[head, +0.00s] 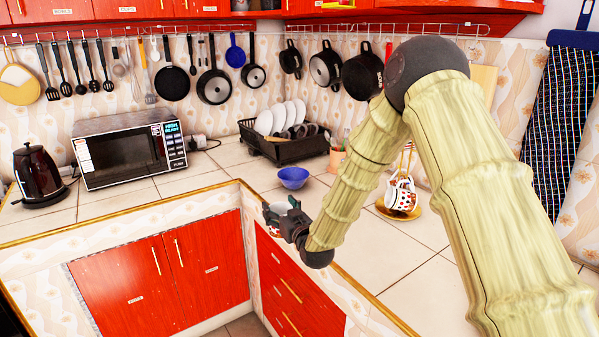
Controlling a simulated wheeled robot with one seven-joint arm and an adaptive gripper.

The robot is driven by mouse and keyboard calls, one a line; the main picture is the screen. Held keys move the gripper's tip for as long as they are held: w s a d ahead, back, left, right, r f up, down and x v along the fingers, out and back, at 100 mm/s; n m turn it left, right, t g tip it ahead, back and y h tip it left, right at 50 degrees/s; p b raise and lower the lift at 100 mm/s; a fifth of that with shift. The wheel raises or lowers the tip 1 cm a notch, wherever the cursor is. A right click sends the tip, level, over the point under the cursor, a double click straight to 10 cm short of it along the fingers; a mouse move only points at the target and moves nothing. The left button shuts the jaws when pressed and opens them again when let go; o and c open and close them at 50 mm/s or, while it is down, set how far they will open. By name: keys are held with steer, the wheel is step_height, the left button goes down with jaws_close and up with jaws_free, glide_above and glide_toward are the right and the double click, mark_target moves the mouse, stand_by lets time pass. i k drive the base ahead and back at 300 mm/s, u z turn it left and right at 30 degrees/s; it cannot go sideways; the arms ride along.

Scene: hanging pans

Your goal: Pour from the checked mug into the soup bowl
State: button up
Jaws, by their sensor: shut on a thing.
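The blue soup bowl (293,178) stands upright on the tiled counter, near the inner corner. My gripper (281,212) is in front of the bowl and a little left of it, at the counter's front edge. It is shut on a small pale mug (277,209) with some reddish marking, which I take to be the checked mug. The dark fingers partly hide the mug, and its pattern and contents are too small to tell. The mug looks roughly upright and apart from the bowl.
A black dish rack (283,146) with white plates stands behind the bowl. A microwave (130,150) and dark kettle (40,175) stand at left. Patterned mugs hang on a gold stand (401,210) at right, close to my arm. Pans hang along the wall.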

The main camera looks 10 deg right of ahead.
mark_target(291, 178)
steer(key=i, duration=0.9)
steer(key=u, duration=0.05)
